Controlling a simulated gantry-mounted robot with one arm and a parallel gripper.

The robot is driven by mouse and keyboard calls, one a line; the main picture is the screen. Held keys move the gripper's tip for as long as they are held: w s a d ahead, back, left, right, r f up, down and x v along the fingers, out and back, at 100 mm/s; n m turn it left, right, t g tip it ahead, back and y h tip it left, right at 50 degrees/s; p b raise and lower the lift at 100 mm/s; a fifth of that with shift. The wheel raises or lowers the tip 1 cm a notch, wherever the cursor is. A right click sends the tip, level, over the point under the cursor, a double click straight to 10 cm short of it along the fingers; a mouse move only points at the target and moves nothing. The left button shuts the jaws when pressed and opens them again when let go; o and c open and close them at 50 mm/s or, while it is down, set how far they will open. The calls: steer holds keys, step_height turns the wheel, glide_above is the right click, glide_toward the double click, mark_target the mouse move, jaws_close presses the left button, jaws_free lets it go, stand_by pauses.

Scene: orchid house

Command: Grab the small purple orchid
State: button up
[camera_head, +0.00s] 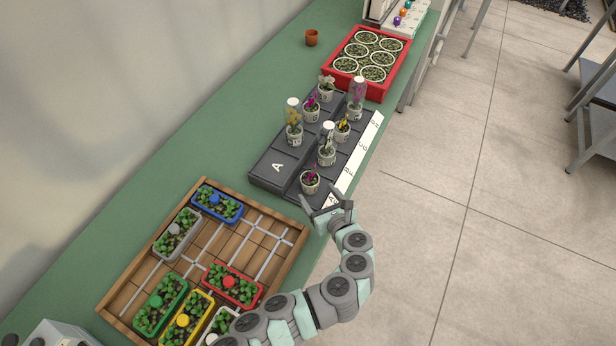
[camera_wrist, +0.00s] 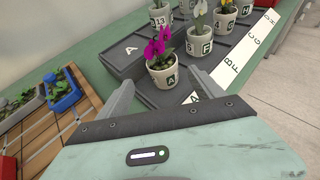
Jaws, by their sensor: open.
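A small purple orchid (camera_head: 309,178) stands upright in a white pot at the near end of the dark grey rack (camera_head: 277,168). In the wrist view the orchid (camera_wrist: 158,50) has magenta petals, and its pot (camera_wrist: 163,76) bears a dark label. My gripper (camera_head: 327,206) is open and empty, just on the near side of this pot. In the wrist view its fingers (camera_wrist: 160,88) point toward the pot, one to each side, with the pot beyond them. Another purple orchid (camera_head: 311,105) stands farther back, and a purple one under a clear cover (camera_head: 357,91) stands near the far end.
Other potted orchids, including a yellow covered one (camera_head: 293,122) and a white covered one (camera_head: 327,146), stand close behind. A lettered white strip (camera_head: 355,160) edges the rack. A wooden tray (camera_head: 205,250) with coloured planters lies at the near left. A red crate (camera_head: 377,92) stands behind.

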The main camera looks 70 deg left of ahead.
mark_target(310, 182)
steer(key=x, duration=0.5)
steer(key=b+x, duration=0.1)
steer(key=x, duration=0.2)
steer(key=shift+w+a+f, duration=0.15)
steer(key=shift+w+f, duration=0.15)
steer(key=shift+f, duration=0.1)
steer(key=shift+c, duration=0.6)
steer(key=c, duration=1.5)
steer(key=shift+o, duration=0.2)
